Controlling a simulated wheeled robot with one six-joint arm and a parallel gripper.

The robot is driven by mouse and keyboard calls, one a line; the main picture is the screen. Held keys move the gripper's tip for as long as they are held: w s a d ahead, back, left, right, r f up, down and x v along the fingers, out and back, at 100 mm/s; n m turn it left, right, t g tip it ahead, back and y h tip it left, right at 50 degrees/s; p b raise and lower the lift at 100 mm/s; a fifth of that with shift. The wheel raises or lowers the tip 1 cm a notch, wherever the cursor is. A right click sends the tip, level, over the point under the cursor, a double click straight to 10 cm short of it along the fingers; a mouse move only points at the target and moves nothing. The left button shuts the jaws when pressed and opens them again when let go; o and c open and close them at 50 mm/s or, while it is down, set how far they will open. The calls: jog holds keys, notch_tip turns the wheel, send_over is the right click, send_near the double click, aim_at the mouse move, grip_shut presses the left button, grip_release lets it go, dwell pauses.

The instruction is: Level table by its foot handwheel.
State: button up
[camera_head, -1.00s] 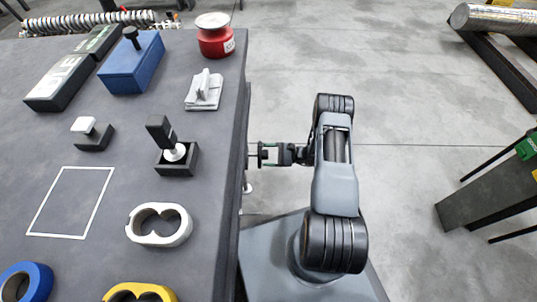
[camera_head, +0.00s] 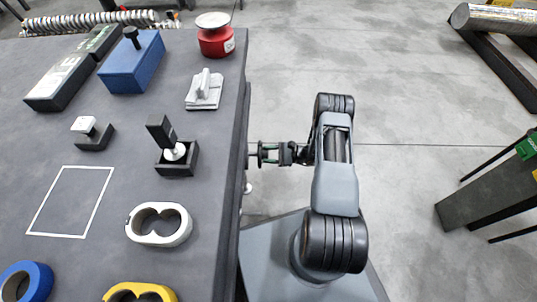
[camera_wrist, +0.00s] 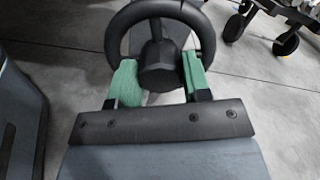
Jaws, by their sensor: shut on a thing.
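The table (camera_head: 210,240) has a dark grey top and fills the left of the head view. Its tilt cannot be judged from here. The handwheel (camera_wrist: 206,38) is a black ring with a dark central hub in the wrist view. My gripper (camera_wrist: 157,82) has its two green fingers on either side of the hub, shut on the handwheel. In the head view my gripper (camera_head: 272,153) reaches left to the table's right edge, below the top. There the handwheel (camera_head: 254,154) shows only as a small dark edge-on shape. The table's foot is mostly hidden.
On the table are a blue box (camera_head: 132,66), a red spool (camera_head: 215,36), a white double-ring piece (camera_head: 160,226) and a black block holder (camera_head: 177,160). A dark stand (camera_head: 487,195) is at the right.

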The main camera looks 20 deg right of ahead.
jog(key=m, duration=1.7)
jog(key=shift+m, duration=0.3)
jog(key=m, duration=0.5)
jog(key=shift+f, duration=0.1)
jog(key=shift+m, duration=0.3)
jog(key=shift+d, duration=0.1)
jog(key=o, duration=0.9)
jog(key=shift+o, duration=0.2)
jog(key=b+v, duration=0.2)
jog(key=v, duration=1.1)
jog(key=shift+d, duration=0.35)
